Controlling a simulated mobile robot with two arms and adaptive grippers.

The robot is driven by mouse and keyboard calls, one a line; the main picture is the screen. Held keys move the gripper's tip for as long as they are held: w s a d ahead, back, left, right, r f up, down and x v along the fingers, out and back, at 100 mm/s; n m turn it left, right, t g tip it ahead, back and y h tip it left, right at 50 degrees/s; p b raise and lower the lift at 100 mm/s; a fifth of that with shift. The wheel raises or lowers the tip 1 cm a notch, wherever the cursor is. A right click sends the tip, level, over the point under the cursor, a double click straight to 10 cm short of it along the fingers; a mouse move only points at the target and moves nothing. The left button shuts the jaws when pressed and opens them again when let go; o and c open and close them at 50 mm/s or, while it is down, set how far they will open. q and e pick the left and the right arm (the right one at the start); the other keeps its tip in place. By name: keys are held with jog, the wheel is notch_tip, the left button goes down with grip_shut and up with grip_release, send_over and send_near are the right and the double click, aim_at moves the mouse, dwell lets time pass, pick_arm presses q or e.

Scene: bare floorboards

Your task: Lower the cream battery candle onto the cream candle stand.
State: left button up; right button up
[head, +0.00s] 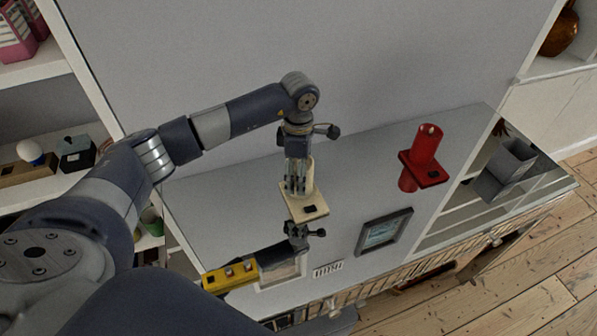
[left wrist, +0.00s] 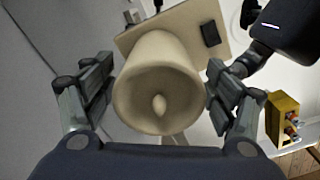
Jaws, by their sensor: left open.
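The cream candle (head: 311,172), with a hollow top and a small flame tip, shows large in the left wrist view (left wrist: 157,85). It is upright over the square cream stand (head: 309,213), and its base appears to rest there; the fingers partly hide the contact. The stand, with a dark patch on its top, also shows behind the candle in the left wrist view (left wrist: 183,22). My left gripper (head: 298,190) points down with its open fingers on either side of the candle. In the left wrist view (left wrist: 152,90) gaps show beside the candle.
A red candle (head: 427,143) on a red stand (head: 431,176) is to the right. A picture frame (head: 384,232) lies nearer the front. A yellow block (head: 230,276) with red parts is at lower left.

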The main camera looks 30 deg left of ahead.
pick_arm(q)
notch_tip(320, 180, up, 12)
jog(key=shift+f, duration=0.2)
